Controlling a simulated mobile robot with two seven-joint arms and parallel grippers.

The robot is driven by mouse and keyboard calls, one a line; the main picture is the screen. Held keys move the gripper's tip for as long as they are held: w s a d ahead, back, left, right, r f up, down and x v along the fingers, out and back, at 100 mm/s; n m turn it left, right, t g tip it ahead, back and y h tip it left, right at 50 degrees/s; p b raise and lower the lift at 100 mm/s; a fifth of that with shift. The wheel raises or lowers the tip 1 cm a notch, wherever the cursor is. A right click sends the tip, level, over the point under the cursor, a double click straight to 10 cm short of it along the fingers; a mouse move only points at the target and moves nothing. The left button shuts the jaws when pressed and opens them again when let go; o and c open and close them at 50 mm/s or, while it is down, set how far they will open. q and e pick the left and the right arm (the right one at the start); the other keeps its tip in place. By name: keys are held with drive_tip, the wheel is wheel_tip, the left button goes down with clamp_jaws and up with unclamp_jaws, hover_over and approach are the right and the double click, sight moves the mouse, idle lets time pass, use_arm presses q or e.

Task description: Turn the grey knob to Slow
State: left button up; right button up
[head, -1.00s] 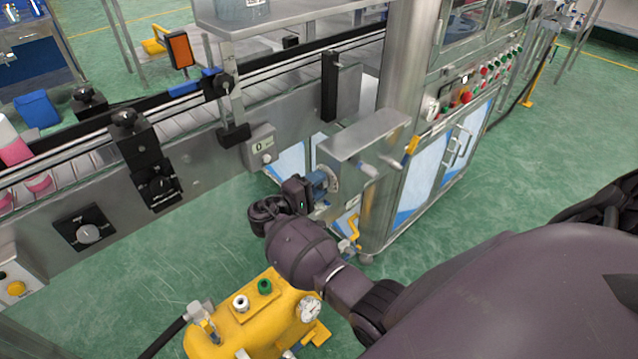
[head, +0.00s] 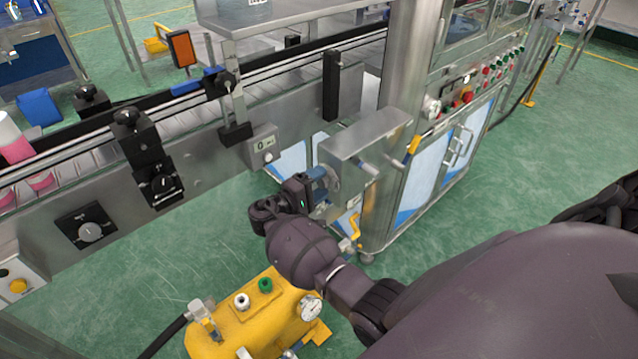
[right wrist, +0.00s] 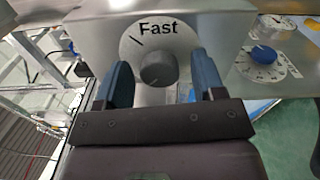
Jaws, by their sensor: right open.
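In the right wrist view, a round grey knob (right wrist: 157,70) sits on a pale dial plate marked "Fast", with a dark tick at the upper left. The word "Slow" does not show. My right gripper (right wrist: 160,67) is open, with one blue finger on each side of the knob. Gaps show between the fingers and the knob. In the head view, my right gripper (head: 319,181) is at the dial on the front of a metal box; its fingers hide the knob there. My left gripper is not in view.
The metal box (head: 370,137) stands out from the conveyor (head: 215,165). A blue knob (right wrist: 263,54) on another dial is to the right in the wrist view. A yellow tank (head: 255,325) with a gauge stands below my right forearm. A steel cabinet (head: 425,190) is at right.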

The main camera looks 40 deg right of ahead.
drive_tip(key=a, duration=1)
drive_tip(key=shift+s+a, duration=0.35)
drive_tip(key=shift+s, duration=0.1)
